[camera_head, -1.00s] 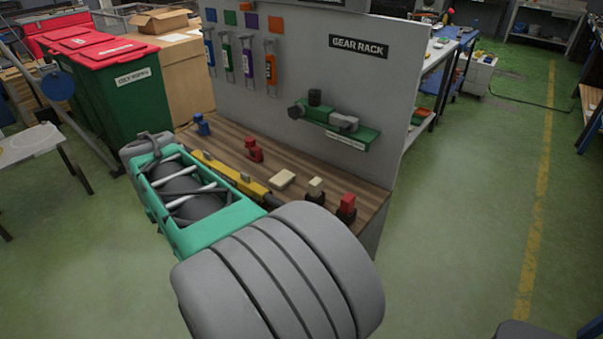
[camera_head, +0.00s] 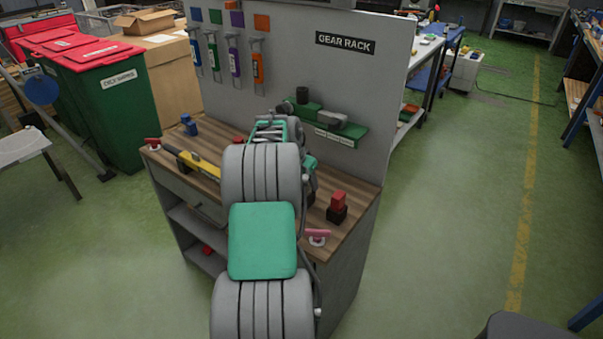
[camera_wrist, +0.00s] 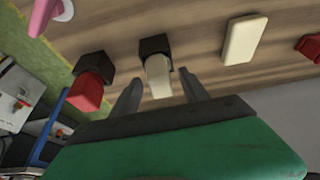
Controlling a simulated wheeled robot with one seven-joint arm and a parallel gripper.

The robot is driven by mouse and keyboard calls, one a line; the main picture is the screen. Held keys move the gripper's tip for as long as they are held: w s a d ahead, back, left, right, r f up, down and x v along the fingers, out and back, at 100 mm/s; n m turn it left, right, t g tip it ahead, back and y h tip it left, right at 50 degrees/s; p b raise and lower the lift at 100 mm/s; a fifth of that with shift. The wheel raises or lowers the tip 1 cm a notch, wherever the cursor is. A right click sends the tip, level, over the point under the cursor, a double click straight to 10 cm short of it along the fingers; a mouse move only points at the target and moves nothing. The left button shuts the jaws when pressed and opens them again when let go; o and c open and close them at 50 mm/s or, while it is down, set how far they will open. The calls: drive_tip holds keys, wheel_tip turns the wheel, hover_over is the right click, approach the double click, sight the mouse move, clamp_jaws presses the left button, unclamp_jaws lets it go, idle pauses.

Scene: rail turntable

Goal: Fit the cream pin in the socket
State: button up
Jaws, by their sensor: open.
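In the wrist view, the cream pin (camera_wrist: 158,78) stands in or on a dark square block (camera_wrist: 154,45). My gripper (camera_wrist: 160,73) is open, with one finger on each side of the pin; visible gaps separate the fingers from it. How deep the fingers reach is hard to tell. A flat cream block (camera_wrist: 242,38) lies on the wood to the right. In the head view my arm hides the cream pin, the flat cream block and my fingertips. I cannot tell which part is the socket.
A red pin (camera_head: 338,200) stands on a dark block (camera_head: 337,214) near the bench's right end. A pink handle (camera_head: 317,235) is at the front edge. A yellow level (camera_head: 199,163) and a blue piece (camera_head: 189,125) lie left. A green shelf (camera_head: 330,125) juts from the panel.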

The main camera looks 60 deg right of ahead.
drive_tip(key=shift+d+f, duration=0.2)
drive_tip(key=shift+f, duration=0.25)
clamp_jaws()
idle(0.3)
idle(0.6)
